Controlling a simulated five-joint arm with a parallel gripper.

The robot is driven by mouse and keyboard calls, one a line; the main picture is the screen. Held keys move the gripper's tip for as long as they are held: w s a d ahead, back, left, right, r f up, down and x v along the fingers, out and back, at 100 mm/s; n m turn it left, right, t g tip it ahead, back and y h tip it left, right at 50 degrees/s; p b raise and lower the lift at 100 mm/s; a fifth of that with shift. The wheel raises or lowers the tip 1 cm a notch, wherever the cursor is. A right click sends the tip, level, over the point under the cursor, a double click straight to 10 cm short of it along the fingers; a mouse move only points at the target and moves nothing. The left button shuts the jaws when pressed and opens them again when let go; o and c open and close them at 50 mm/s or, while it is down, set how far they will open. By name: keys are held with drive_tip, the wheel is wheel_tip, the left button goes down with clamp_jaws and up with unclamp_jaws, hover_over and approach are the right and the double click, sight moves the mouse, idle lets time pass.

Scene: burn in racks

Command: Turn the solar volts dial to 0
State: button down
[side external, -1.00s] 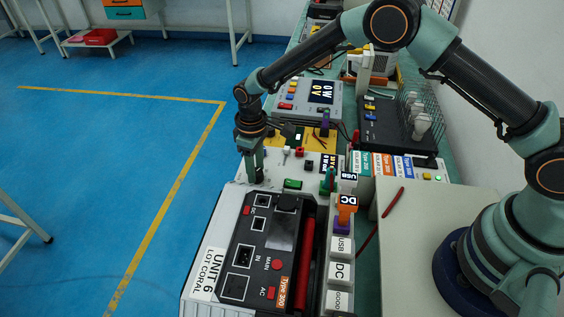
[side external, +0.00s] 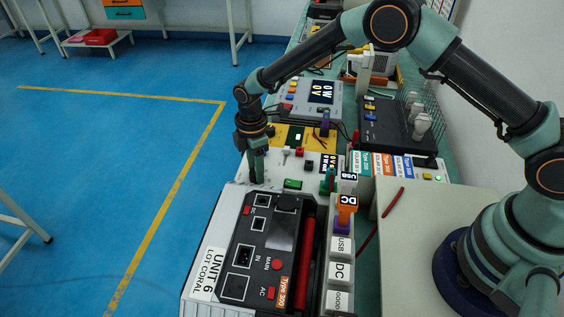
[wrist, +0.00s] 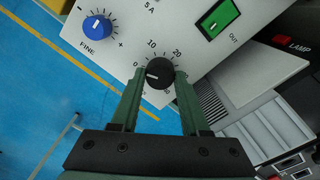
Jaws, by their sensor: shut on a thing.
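A black round dial (wrist: 160,73) with a white pointer line sits on a pale panel in the wrist view. Its printed scale shows 0 at the left, then 10 and 20 round the top; the lower numbers are partly hidden. The white line points left, close to the 0 side; I cannot tell whether it is exactly on 0. My gripper (wrist: 158,82) has its two green fingers closed on either side of the dial. In the side view my gripper (side external: 256,180) points down at the panel, and its fingers hide the dial.
A blue FINE knob (wrist: 97,26) is up and left of the dial. A green OUT switch (wrist: 218,18) is up and right. Blue floor lies left of the bench.

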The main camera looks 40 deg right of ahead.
drive_tip(key=shift+n, duration=0.5)
drive_tip(key=shift+c, duration=2)
unclamp_jaws()
drive_tip(key=shift+r, duration=0.1)
wheel_tip(320, 180, up, 12)
